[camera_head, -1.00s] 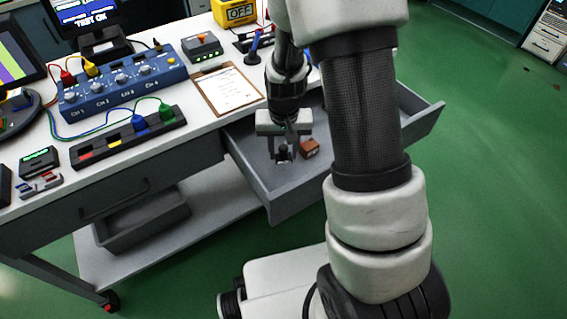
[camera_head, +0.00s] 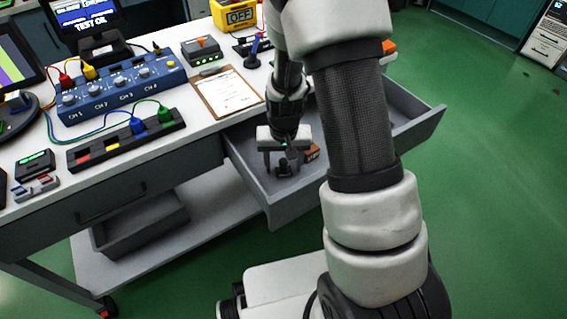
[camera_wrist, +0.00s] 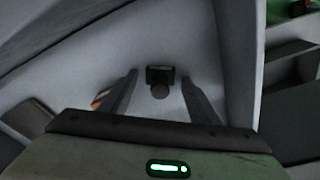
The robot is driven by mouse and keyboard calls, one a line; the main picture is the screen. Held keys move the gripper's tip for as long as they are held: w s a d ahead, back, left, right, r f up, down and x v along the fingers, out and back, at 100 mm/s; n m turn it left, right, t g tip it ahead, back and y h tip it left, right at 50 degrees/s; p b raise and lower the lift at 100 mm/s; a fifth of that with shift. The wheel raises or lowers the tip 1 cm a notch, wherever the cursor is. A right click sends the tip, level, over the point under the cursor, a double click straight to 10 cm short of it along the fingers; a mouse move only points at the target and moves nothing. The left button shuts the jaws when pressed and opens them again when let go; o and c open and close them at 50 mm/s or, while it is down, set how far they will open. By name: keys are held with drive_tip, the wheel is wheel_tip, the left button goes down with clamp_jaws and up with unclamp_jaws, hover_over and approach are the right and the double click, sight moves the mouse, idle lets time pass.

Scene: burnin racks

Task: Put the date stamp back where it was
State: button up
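The date stamp appears to be the small dark object (camera_head: 284,170) in the open grey drawer (camera_head: 262,196). It also shows in the wrist view as a black block with a round knob (camera_wrist: 159,77). My gripper (camera_head: 283,168) is over the drawer, pointing down. Its two fingers are spread on either side of the stamp, and in the wrist view (camera_wrist: 159,84) gaps show between each finger and the stamp. The stamp seems to rest on the drawer floor.
A brown block (camera_head: 312,152) lies in the drawer close beside my gripper. On the bench above are a clipboard (camera_head: 228,93), a blue channel box (camera_head: 122,88) and a terminal strip (camera_head: 126,140). The drawer walls surround my gripper; my arm hides part of the drawer.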

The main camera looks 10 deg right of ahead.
drive_tip(key=shift+r, duration=0.15)
wheel_tip(320, 180, up, 12)
drive_tip(key=s+p, duration=0.1)
drive_tip(key=p, duration=0.3)
wheel_tip(320, 180, up, 15)
drive_tip(key=n+t, duration=0.1)
drive_tip(key=t, duration=0.1)
hover_over(284, 177)
drive_tip(key=s, duration=0.6)
drive_tip(key=s+r+n+t, duration=0.1)
drive_tip(key=s+r+t, duration=0.1)
drive_tip(key=s+r, duration=0.5)
drive_tip(key=s, duration=0.4)
drive_tip(key=shift+r, duration=0.25)
drive_tip(key=shift+d, duration=0.1)
drive_tip(key=shift+c, duration=0.4)
